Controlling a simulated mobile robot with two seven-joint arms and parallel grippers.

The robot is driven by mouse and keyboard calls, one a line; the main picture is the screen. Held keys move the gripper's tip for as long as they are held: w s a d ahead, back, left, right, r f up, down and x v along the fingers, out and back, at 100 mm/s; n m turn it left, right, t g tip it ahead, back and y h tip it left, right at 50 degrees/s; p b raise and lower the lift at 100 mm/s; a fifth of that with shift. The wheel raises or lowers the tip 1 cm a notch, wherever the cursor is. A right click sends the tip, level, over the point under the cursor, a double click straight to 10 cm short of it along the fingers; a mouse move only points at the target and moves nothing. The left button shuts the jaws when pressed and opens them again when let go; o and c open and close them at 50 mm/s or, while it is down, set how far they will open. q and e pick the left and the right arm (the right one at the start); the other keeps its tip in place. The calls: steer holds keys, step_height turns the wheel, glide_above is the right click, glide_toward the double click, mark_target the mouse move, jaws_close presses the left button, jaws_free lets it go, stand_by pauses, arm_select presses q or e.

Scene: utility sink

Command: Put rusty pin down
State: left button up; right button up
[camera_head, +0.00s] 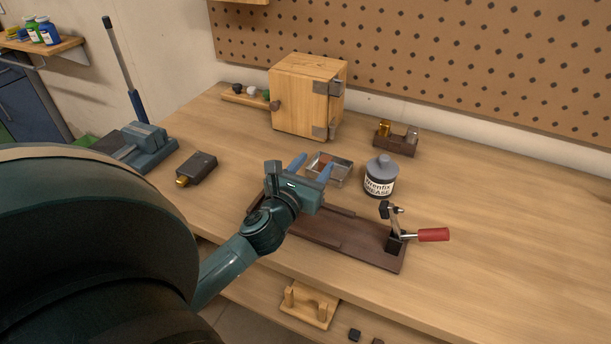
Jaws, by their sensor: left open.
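My left gripper (312,166) reaches over the workbench with its two blue fingers spread apart. Its fingertips are at the near left side of a small metal tray (347,171). Reddish-brown colour shows inside the tray between the fingers, but it is too small to tell whether this is the rusty pin. I see nothing held between the fingers. My right gripper is not in view.
A dark wooden fixture (365,245) with a red-handled clamp (432,235) lies in front of the tray. A grease jar (380,178) stands to its right and a wooden cabinet (298,98) behind. The bench's right side is clear.

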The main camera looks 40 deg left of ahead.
arm_select(q)
steer(key=s, duration=0.2)
steer(key=shift+s+d+f, duration=0.1)
steer(key=shift+s+d, duration=0.2)
steer(key=shift+s, duration=0.45)
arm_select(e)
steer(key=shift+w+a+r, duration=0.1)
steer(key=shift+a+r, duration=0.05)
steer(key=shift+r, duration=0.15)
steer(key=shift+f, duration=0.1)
